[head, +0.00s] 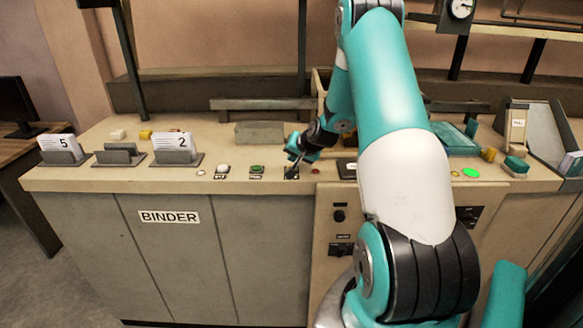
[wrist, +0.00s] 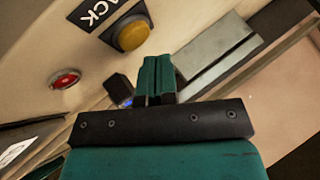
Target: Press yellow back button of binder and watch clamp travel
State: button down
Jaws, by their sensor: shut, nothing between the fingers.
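The yellow button (wrist: 130,35) shows in the wrist view, round in a dark ring, beside a black label (wrist: 95,12) partly cut off and reading "ACK". My gripper (wrist: 157,78) is shut and empty, its teal fingertips just below and right of the button in that picture. I see no contact with it. In the head view my gripper (head: 293,168) points down at the binder's front edge and hides the yellow button. The binder (head: 169,217) is the long beige cabinet. A grey metal block (wrist: 217,55), possibly the clamp, lies right of the fingers in the wrist view.
A red button (wrist: 65,78) is left of my fingers in the wrist view. A green button (head: 256,168) and a white button (head: 222,168) sit left of my gripper in the head view. Card holders with cards "5" (head: 60,149) and "2" (head: 176,149) stand further left.

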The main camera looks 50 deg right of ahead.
jog(key=shift+r+p, duration=1.45)
jog(key=shift+r, duration=1.05)
jog(key=a+r+n+g+y+b, duration=0.1)
jog(key=a+r+n+y, duration=0.25)
jog(key=a, duration=1.05)
jog(key=a+r+n+g+y+b, duration=0.15)
jog(key=a+r+n, duration=0.25)
jog(key=a, duration=0.9)
jog(key=s+a+r+n+g+y+b, duration=0.3)
jog(key=s+a+n, duration=0.4)
jog(key=s+a, duration=0.7)
jog(key=s+a+n+g+h, duration=0.1)
jog(key=s+a+n+g, duration=0.2)
jog(key=s, duration=1)
jog(key=shift+a+r+n+h, duration=0.35)
jog(key=shift+a+n, duration=0.4)
jog(key=shift+a, duration=0.4)
jog(key=shift+g, duration=0.25)
